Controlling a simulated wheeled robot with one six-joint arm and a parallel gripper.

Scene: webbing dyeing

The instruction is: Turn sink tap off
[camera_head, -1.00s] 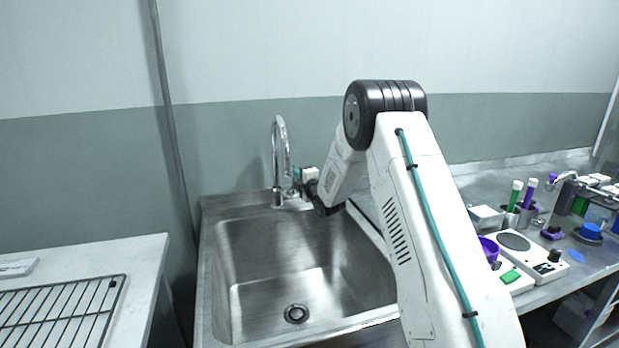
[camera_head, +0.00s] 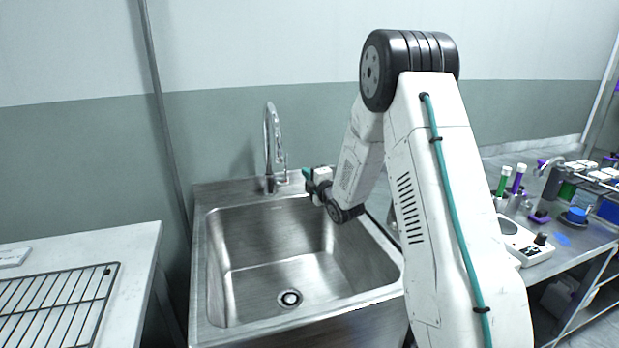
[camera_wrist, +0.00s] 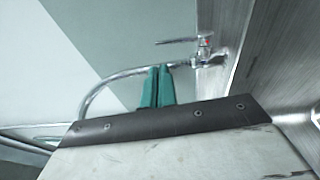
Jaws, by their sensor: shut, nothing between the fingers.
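The chrome gooseneck tap (camera_head: 268,150) stands on the sink's back rim, with its small lever handle (camera_head: 283,172) on the right side of its base. In the wrist view the tap's curved spout (camera_wrist: 92,97) runs behind my fingers, and the handle (camera_wrist: 204,42) with a red and blue mark shows up and to the right of them. My gripper (camera_head: 306,173) is right of the tap, with a gap to the handle. Its teal fingers (camera_wrist: 158,72) are shut and empty. I cannot make out any running water.
The steel sink basin (camera_head: 232,285) lies below, empty, with a drain. A white counter with a wire rack (camera_head: 50,310) is at left. At right, a steel bench holds tubes (camera_head: 503,182), a white device (camera_head: 525,243) and a blue-capped item (camera_head: 577,215). The wall is close behind the tap.

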